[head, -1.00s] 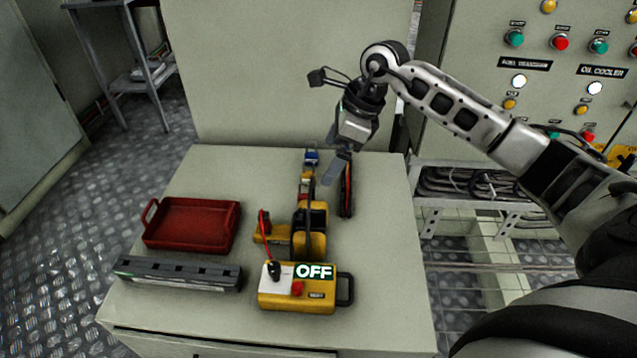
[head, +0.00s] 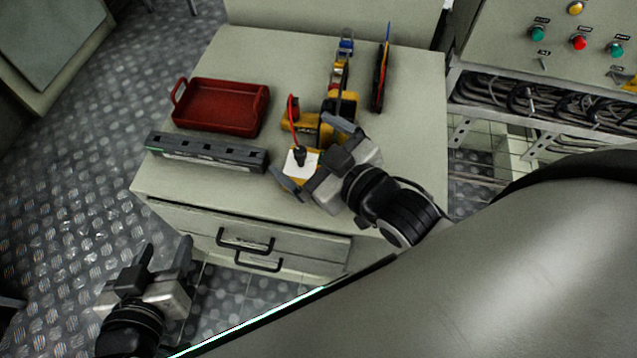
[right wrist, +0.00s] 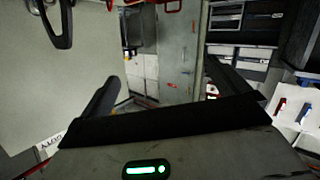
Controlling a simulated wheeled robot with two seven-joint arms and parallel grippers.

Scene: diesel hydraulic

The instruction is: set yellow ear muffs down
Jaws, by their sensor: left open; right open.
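A yellow and black item (head: 340,106), which looks like the ear muffs, rests on the grey cabinet top. It stands beside a smaller yellow piece with a red lead, and its near side is partly hidden by my right gripper. My right gripper (head: 315,157) is open over the yellow box (head: 299,163) with the white panel, in front of the ear muffs, and hides much of that box. In the right wrist view its fingers (right wrist: 160,92) are apart with nothing seen held between them. My left gripper (head: 165,254) is open and empty, low in front of the cabinet.
A red tray (head: 219,128) and a long grey bar-shaped case (head: 205,152) occupy the left of the cabinet top (head: 410,140). Several coloured tools (head: 341,66) stand at the back, with a flat black and red item (head: 380,78) to their right. The right strip is clear.

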